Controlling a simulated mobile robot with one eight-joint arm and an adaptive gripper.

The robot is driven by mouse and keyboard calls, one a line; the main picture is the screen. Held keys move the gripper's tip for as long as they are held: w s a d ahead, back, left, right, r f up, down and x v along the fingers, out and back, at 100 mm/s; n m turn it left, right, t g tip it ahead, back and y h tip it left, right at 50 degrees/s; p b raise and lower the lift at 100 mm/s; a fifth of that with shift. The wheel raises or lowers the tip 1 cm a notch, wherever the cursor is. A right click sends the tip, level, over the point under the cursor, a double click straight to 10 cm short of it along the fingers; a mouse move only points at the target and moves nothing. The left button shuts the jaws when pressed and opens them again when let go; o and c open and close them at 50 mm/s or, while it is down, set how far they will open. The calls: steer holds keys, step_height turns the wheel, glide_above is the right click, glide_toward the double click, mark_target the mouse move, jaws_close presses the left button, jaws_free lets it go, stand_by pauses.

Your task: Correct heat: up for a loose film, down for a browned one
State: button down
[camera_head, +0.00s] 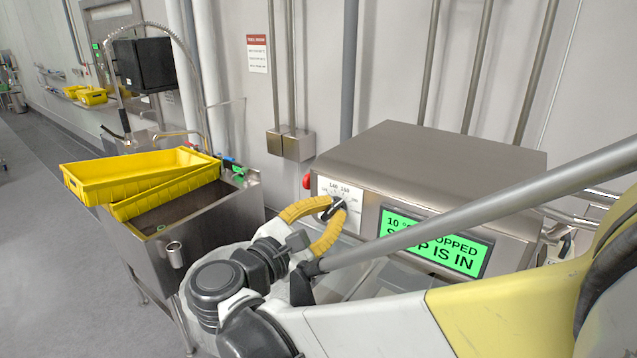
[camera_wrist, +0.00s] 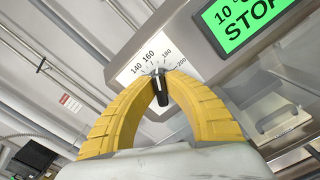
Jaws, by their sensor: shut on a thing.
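The heat dial's black knob (camera_wrist: 161,88) sits on a white scale plate (camera_head: 345,190) on the front of a steel conveyor tunnel (camera_head: 440,165). The scale shows 140, 160, 180 and 200 in the wrist view. My gripper (camera_wrist: 160,80), with yellow ribbed fingers, is shut on the knob; it also shows in the head view (camera_head: 335,210). The knob's white pointer line points near 160 to 180; the exact mark is hard to tell. A green display (camera_head: 435,241) right of the dial reads "STOPPED" and "STOP IS IN", partly hidden by my arm. No film shows.
A red button (camera_head: 306,181) is on the tunnel's left side. A steel sink (camera_head: 232,206) with yellow crates (camera_head: 140,170) stands to the left. Floor at far left is clear.

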mark_target(331, 205)
steer(key=shift+m, duration=0.4)
steer(key=c, duration=1.4)
jaws_free()
steer(key=shift+w+d, duration=0.1)
steer(key=shift+c, duration=0.2)
step_height(331, 205, up, 10)
steer(key=shift+r, duration=0.1)
